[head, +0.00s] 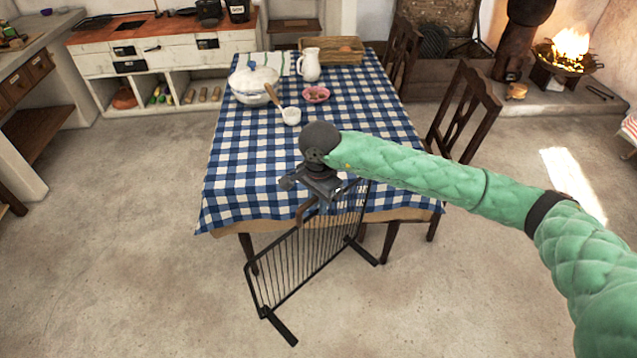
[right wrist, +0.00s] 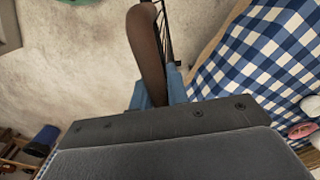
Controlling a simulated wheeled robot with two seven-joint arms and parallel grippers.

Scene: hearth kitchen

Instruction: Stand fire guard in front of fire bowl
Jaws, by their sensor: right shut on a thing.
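The fire guard (head: 300,262) is a black frame of thin upright bars with flat feet, in front of the table's near edge in the head view. My right gripper (head: 322,198) is above it, shut on its brown curved handle (head: 304,212). The handle also shows between the blue finger pads in the right wrist view (right wrist: 146,50). I cannot tell whether the guard's feet touch the floor. The fire bowl (head: 567,62) burns on a raised hearth at the far right, well away from the guard. My left gripper is not in view.
The table (head: 240,170) with a blue checked cloth carries a tureen (head: 253,85), jug (head: 309,65) and small bowls. Wooden chairs (head: 462,105) stand at its right side. The raised hearth (head: 520,100) lies beyond. Floor right of the chairs (head: 540,150) looks clear.

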